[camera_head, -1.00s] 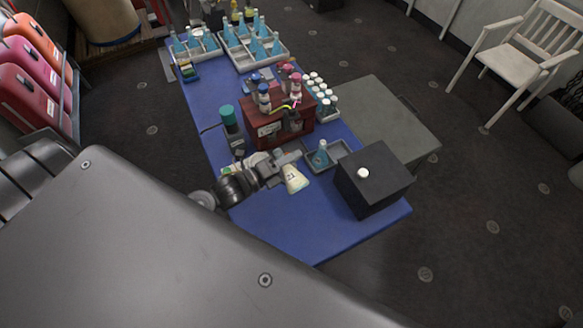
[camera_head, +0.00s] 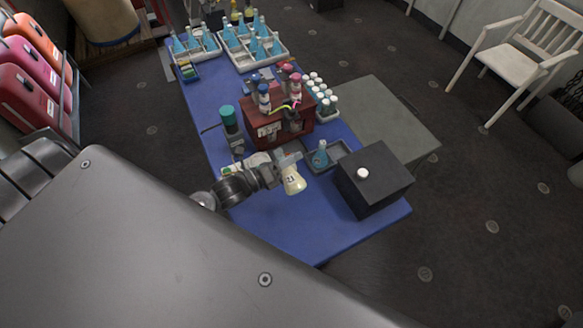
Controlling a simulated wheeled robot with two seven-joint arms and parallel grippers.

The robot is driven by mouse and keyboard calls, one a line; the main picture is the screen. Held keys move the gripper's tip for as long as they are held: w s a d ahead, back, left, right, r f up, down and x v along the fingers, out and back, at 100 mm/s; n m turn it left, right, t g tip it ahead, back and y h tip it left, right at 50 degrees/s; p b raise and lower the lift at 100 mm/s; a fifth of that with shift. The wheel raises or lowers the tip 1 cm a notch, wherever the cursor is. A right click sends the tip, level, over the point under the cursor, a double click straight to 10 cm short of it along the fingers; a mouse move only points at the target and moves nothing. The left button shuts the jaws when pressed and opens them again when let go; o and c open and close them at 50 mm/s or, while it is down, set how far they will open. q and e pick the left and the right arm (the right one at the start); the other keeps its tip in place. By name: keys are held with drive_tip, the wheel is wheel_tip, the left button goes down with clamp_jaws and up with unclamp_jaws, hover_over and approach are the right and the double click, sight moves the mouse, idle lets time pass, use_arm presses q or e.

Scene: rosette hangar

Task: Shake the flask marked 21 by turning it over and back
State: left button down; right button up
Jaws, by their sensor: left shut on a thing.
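The flask marked 21 (camera_head: 293,184) is pale cream with a dark number on its side. It is held in the air over the front part of the blue table (camera_head: 280,230). My left gripper (camera_head: 285,166) is shut on its narrow upper end, and its wide end points down and toward the camera. The flask looks tilted; the exact angle is hard to tell at this size. The gripper hides its neck. My right gripper is not in view.
A grey tray (camera_head: 342,149) with a blue flask (camera_head: 320,157) stands right of my gripper. A black box (camera_head: 385,190) with a white knob is further right. A wooden rack (camera_head: 262,131) and a green-capped device (camera_head: 230,128) stand behind. The table's front is clear.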

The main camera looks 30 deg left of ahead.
use_arm(q)
drive_tip(key=shift+n+p, duration=1.6)
drive_tip(key=shift+n, duration=4.6)
